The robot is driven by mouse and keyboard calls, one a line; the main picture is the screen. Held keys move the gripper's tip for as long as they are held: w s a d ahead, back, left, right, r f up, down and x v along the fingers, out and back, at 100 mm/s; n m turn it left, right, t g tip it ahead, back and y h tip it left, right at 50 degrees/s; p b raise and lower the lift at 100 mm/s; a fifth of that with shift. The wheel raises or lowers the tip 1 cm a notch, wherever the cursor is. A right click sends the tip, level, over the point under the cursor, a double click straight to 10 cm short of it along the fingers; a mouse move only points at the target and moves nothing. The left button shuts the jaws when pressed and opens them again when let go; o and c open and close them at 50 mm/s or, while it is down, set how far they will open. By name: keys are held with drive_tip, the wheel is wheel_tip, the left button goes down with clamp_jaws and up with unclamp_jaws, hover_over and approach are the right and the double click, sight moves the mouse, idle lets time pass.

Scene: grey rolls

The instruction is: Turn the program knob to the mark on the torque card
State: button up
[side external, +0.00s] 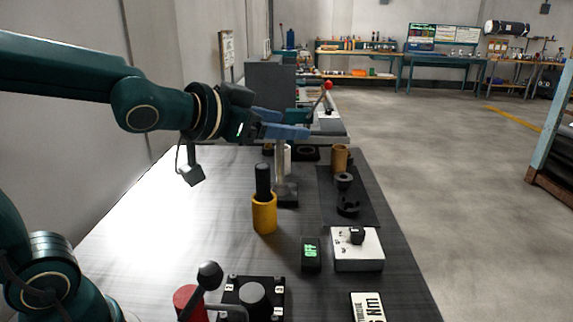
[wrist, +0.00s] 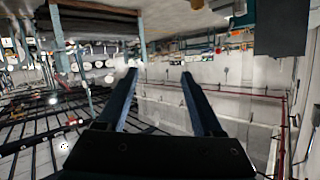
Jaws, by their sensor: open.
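A white box (side external: 357,255) with a small black knob (side external: 356,235) on top stands at the right of the table. I cannot tell which is the program knob. A white card with black print (side external: 367,307) lies at the front edge, partly cut off; its mark cannot be read. My gripper (side external: 296,124) is raised above the far part of the table, pointing right and away from both knobs. Its two blue fingers are apart and empty, also in the wrist view (wrist: 160,74).
A small display (side external: 311,254) reads OFF in green beside the white box. A yellow cup (side external: 264,214) holds a black cylinder. A dark mat (side external: 357,188) carries black parts and a brown cylinder. A black-balled lever (side external: 209,275) stands at the front.

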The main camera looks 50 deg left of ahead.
drive_tip(key=w+d+f+m+h, duration=0.1)
drive_tip(key=w+d+m+h, duration=0.1)
drive_tip(key=w, duration=0.4)
drive_tip(key=m+g+h, duration=0.1)
drive_tip(key=m+h, duration=0.3)
drive_tip(key=h, duration=0.2)
hover_over(355, 231)
drive_tip(key=f+v, duration=0.1)
drive_tip(key=v, duration=0.2)
wheel_tip(355, 231, down, 11)
drive_tip(key=f, duration=0.3)
drive_tip(key=f+g, duration=0.1)
drive_tip(key=f, duration=0.2)
drive_tip(key=f+n+g, duration=0.1)
drive_tip(key=f, duration=0.2)
drive_tip(key=shift+s+a+f, duration=0.1)
drive_tip(key=shift+s+a, duration=0.2)
drive_tip(key=shift+s, duration=0.1)
drive_tip(key=shift+f, duration=0.3)
drive_tip(key=shift+x, duration=2.45)
drive_tip(key=shift+w+r, duration=0.1)
clamp_jaws()
